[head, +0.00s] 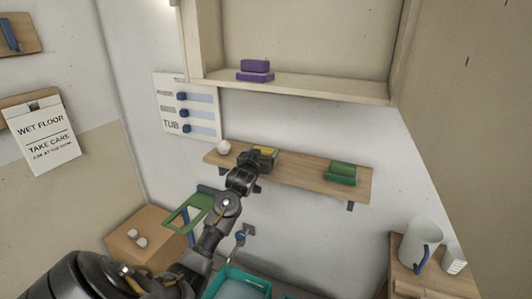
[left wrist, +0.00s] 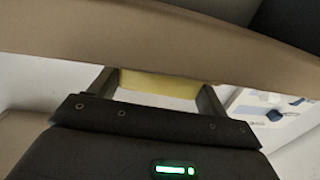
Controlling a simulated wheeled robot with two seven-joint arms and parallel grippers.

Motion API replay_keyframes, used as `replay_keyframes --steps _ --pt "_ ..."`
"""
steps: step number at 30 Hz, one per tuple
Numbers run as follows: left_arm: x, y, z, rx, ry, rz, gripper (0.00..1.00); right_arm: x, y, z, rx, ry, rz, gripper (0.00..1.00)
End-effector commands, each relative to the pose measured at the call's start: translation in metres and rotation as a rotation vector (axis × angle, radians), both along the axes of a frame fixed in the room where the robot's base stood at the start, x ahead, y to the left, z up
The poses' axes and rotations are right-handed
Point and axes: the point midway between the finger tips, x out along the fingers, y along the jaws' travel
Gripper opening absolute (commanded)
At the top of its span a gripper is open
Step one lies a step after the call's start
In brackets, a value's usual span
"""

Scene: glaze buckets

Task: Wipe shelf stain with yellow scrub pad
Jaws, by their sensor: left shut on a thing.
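The yellow scrub pad (head: 265,150) is at the wooden wall shelf (head: 305,168), left of its middle. My left gripper (head: 262,157) reaches up to the shelf and is shut on the pad. In the left wrist view the yellow pad (left wrist: 158,84) shows between the two fingers, partly covered by a brown band across the picture. No stain can be made out; the gripper may hide part of the shelf top. My right gripper is not in view.
A white round object (head: 224,147) sits at the shelf's left end, and green pads (head: 341,173) lie on its right part. Purple pads (head: 255,71) rest in the cabinet above. A white pitcher (head: 420,243) stands at lower right. The shelf between yellow and green pads looks clear.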

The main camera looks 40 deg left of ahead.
Motion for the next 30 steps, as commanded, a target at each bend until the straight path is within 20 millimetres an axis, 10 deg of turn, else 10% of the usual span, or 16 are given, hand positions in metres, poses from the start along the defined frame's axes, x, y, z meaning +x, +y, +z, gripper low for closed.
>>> replay_keyframes --steps 30 --pt "0.030 -0.026 0.000 -0.003 0.000 -0.002 0.53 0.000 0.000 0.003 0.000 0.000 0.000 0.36"
